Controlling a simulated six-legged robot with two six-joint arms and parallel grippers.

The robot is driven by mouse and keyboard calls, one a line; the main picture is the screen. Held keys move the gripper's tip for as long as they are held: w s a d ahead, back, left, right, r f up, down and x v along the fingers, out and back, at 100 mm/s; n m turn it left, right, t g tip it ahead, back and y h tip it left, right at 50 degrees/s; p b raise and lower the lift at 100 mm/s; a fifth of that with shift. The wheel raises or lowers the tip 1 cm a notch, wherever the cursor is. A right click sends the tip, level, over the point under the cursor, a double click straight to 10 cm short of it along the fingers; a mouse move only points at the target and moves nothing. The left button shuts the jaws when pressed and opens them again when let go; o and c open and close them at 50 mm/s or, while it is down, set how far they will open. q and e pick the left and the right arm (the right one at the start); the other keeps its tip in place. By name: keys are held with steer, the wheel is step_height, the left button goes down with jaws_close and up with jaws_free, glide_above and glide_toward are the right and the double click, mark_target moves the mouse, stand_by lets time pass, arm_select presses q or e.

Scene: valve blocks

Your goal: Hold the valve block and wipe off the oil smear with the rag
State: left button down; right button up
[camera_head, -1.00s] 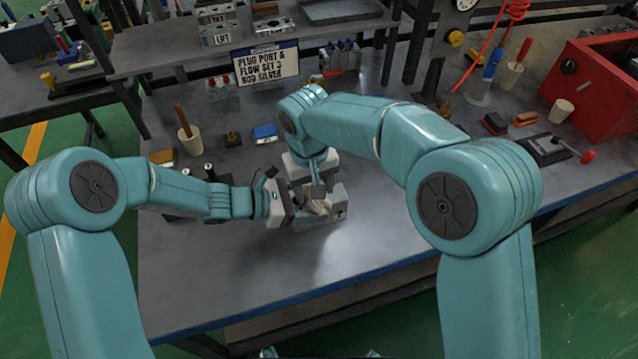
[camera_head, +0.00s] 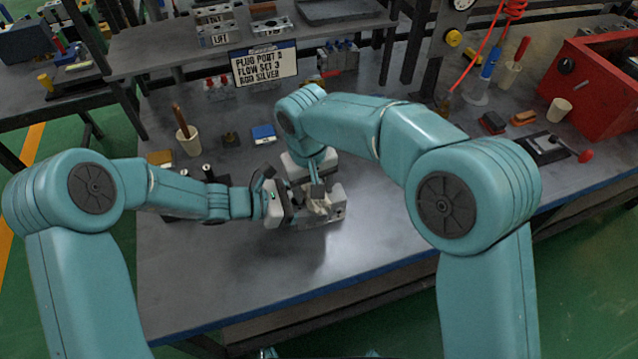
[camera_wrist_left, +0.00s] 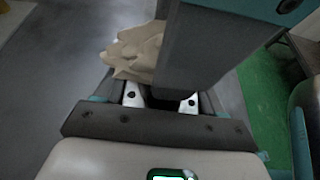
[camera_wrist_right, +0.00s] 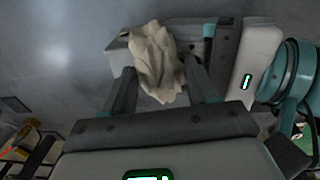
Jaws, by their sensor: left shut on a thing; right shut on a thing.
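The grey valve block (camera_head: 337,212) sits on the workbench in front of my two arms, partly covered by the rag and grippers. My left gripper (camera_head: 298,213) is shut on the block from the left; its fingertips are largely hidden. My right gripper (camera_head: 318,194) comes down from above and is shut on the beige, crumpled rag (camera_head: 317,208). The rag lies against the block. In the right wrist view the rag (camera_wrist_right: 154,62) bulges between the fingers, with part of the block (camera_wrist_right: 116,57) behind it. In the left wrist view the rag (camera_wrist_left: 136,50) shows behind a dark grey part. I cannot make out the oil smear.
A sign (camera_head: 263,64) stands at the back. A blue block (camera_head: 263,134) and a cup with a brush (camera_head: 188,138) stand behind my left arm. The workbench front (camera_head: 270,285) is clear.

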steer(key=shift+w+d, duration=0.15)
steer(key=shift+d, duration=0.4)
steer(key=shift+w+d, duration=0.15)
steer(key=shift+d, duration=0.35)
steer(key=shift+s+a, duration=0.2)
steer(key=shift+a, duration=0.4)
steer(key=shift+s+a, duration=0.15)
steer(key=shift+a, duration=0.4)
steer(key=shift+w+d, duration=0.2)
steer(key=shift+d, duration=0.4)
steer(key=shift+w+d, duration=0.15)
steer(key=shift+d, duration=0.4)
steer(key=shift+s+a, duration=0.2)
steer(key=shift+a, duration=0.4)
steer(key=shift+s+a, duration=0.15)
steer(key=shift+a, duration=0.4)
steer(key=shift+w+d, duration=0.2)
steer(key=shift+d, duration=0.4)
steer(key=shift+w+d, duration=0.15)
steer(key=shift+d, duration=0.4)
steer(key=shift+s+a, duration=0.15)
steer(key=shift+a, duration=0.45)
